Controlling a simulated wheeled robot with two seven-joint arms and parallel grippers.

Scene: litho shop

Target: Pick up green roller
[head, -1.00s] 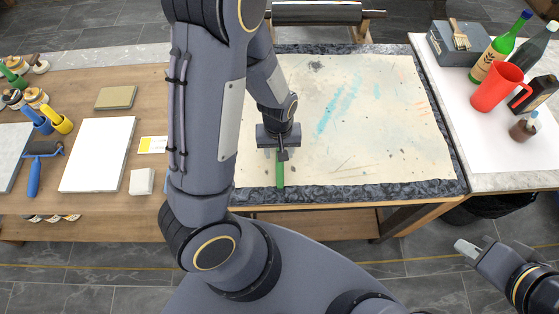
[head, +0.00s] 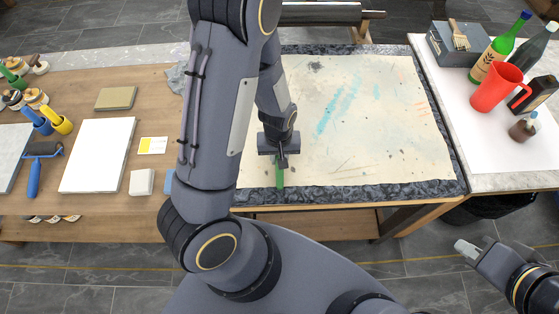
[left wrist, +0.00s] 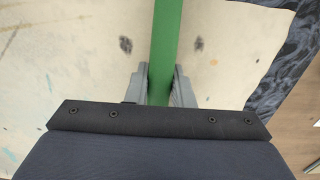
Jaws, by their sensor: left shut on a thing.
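The green roller (head: 280,177) shows in the head view as a short green bar at the near edge of the paint-marked sheet. The rest of it is hidden under my left gripper and arm. My left gripper (head: 281,160) points down over it. In the left wrist view the green roller (left wrist: 165,40) runs up the picture as a straight bar. The fingers of my left gripper (left wrist: 160,85) are shut on it, one on each side. My right gripper (head: 475,247) is at the lower right, away from the tables; its jaw gap is not clear.
The stained sheet (head: 390,140) lies on a dark-patterned slab (head: 420,188). On the left table are a white slab (head: 97,155), a white block (head: 142,182) and a blue-handled roller (head: 35,172). A red jug (head: 496,88) and bottles stand on the right table.

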